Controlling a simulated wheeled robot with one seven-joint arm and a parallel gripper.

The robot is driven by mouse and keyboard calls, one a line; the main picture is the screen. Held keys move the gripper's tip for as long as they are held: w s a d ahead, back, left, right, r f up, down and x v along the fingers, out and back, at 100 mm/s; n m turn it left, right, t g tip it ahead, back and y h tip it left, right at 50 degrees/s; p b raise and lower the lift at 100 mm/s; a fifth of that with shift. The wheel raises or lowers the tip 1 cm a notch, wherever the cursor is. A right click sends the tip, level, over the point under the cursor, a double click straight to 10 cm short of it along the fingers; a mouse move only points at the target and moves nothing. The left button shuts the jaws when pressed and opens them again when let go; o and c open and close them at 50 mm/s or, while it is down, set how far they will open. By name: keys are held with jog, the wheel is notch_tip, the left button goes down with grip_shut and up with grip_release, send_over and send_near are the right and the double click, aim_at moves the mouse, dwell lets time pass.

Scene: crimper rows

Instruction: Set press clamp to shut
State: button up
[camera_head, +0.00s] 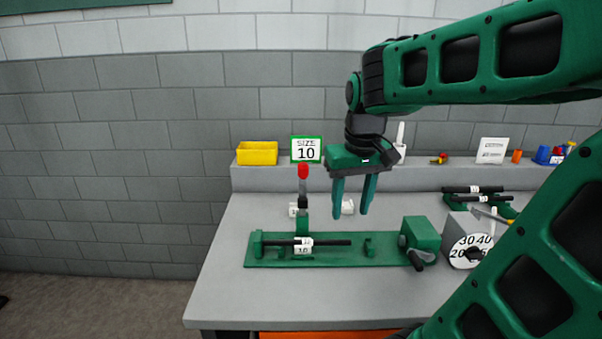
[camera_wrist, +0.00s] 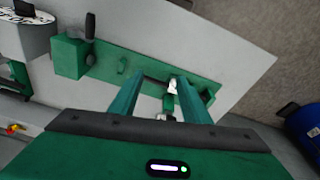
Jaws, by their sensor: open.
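A black rod (camera_head: 325,242) with white "10" labels lies along the plate beside the clamp's foot. My gripper (camera_head: 351,213) is open and empty, fingers down, to the right of the lever and above the plate, apart from both. In the wrist view, my gripper's fingers (camera_wrist: 158,80) frame part of the green plate (camera_wrist: 140,72); the clamp is partly hidden there.
A green block with a dark crank (camera_head: 420,235) sits at the plate's right end, beside a numbered dial (camera_head: 470,250). Behind are a yellow bin (camera_head: 257,153) and a "SIZE 10" sign (camera_head: 306,149) on a ledge. The bench front left (camera_head: 225,295) is clear.

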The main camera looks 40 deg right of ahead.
aim_at(303, 163)
jog(key=w+r+n+t, duration=0.1)
jog(key=w+r+n, duration=0.1)
jog(key=w+r, duration=0.45)
jog(key=w+r+n+t, duration=0.15)
jog(key=w+r, duration=0.25)
jog(key=w, duration=0.6)
jog(key=shift+m+h, duration=0.25)
jog(key=shift+h, duration=0.05)
jog(key=x, duration=1)
jog(key=shift+a+f, duration=0.1)
jog(key=shift+a, duration=0.05)
grip_shut()
jog(key=shift+a, duration=0.1)
